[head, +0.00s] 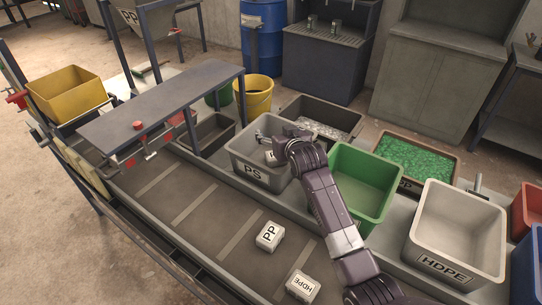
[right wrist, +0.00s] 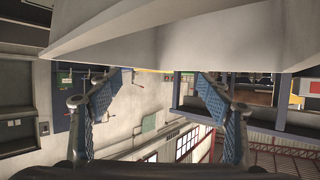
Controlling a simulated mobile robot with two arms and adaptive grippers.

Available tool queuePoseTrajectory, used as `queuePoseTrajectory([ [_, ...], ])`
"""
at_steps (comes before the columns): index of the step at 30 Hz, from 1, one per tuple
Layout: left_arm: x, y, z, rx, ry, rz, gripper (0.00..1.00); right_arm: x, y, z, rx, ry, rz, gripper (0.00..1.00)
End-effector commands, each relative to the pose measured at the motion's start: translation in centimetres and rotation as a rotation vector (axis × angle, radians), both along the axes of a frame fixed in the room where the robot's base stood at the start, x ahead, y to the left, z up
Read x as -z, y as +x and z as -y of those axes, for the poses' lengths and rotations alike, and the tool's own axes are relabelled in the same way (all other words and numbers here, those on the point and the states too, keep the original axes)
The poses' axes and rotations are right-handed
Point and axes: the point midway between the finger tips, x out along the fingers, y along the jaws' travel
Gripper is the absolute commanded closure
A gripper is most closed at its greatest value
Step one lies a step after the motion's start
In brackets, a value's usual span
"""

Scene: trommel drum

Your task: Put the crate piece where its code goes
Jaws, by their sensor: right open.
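My right gripper (head: 267,143) is over the grey crate marked PS (head: 262,174), with its arm crossing from the lower right. In the right wrist view the right gripper (right wrist: 160,78) is open, with nothing seen between its fingers. A pale piece (head: 270,156) shows in the PS crate under the gripper, partly hidden; its code cannot be read. A white piece marked PP (head: 269,236) and one marked HDPE (head: 303,286) lie on the belt. A pale crate marked HDPE (head: 455,232) stands at the right. My left gripper is not in view.
A green crate (head: 365,190) stands between the PS and HDPE crates. Dark trays with pale and green granules (head: 415,157) lie behind. A dark raised shelf (head: 165,105) spans the belt at left, near a yellow crate (head: 68,93). The belt (head: 195,215) has free room.

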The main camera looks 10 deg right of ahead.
Motion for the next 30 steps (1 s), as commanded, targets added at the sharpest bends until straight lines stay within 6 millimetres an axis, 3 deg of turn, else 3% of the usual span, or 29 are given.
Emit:
queuePoseTrajectory([
  [18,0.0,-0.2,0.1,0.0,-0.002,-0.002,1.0,-3.6,-8.7,0.7,0.0,-0.001,0.001,0.28],
  [30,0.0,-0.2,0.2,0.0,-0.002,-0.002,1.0,-4.3,-10.3,0.9,0.0,-0.001,0.001,0.28],
])
